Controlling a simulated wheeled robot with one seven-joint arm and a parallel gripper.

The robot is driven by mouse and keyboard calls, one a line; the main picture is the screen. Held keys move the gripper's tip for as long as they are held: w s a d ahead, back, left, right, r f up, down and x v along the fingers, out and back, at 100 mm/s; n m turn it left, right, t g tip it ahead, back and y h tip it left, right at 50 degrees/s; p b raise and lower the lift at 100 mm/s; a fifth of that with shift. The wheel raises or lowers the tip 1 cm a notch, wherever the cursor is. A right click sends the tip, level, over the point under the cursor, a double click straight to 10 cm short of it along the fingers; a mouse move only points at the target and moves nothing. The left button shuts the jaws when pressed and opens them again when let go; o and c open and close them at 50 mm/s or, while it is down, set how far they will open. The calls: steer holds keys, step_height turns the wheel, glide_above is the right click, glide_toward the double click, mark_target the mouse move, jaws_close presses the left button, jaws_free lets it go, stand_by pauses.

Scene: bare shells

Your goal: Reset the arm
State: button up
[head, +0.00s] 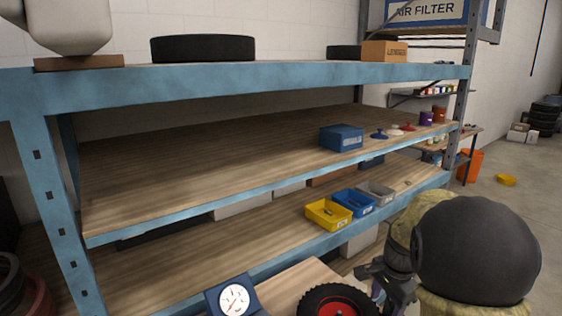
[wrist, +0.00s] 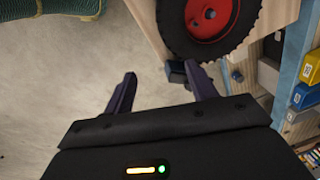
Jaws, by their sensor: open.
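My gripper (head: 385,283) is low at the lower right of the head view, just right of a black tyre with a red hub (head: 345,308). In the wrist view my gripper (wrist: 161,76) has its two dark fingers spread apart, with bare floor between them and nothing held. The tyre with the red hub (wrist: 208,22) lies on a wooden surface ahead of the fingers. A small dark thing shows beside the right fingertip; I cannot tell what it is or whether they touch.
A blue-framed shelf (head: 300,75) fills the head view. It holds a yellow bin (head: 328,214), a blue bin (head: 354,202), a grey bin (head: 376,192) and a blue box (head: 341,138). A dial gauge (head: 234,299) stands left of the tyre. Open floor lies at right.

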steer(key=s+a+f+n, duration=0.2)
steer(key=s+a+n, duration=0.2)
steer(key=s+n, duration=0.3)
steer(key=s+a+f+n+t, duration=0.1)
steer(key=s+a+f+n, duration=0.1)
steer(key=s+a+n, duration=0.3)
steer(key=s+n, duration=0.1)
steer(key=s, duration=0.1)
steer(key=shift+s+n, duration=0.3)
steer(key=shift+n, duration=0.1)
steer(key=shift+a, duration=0.1)
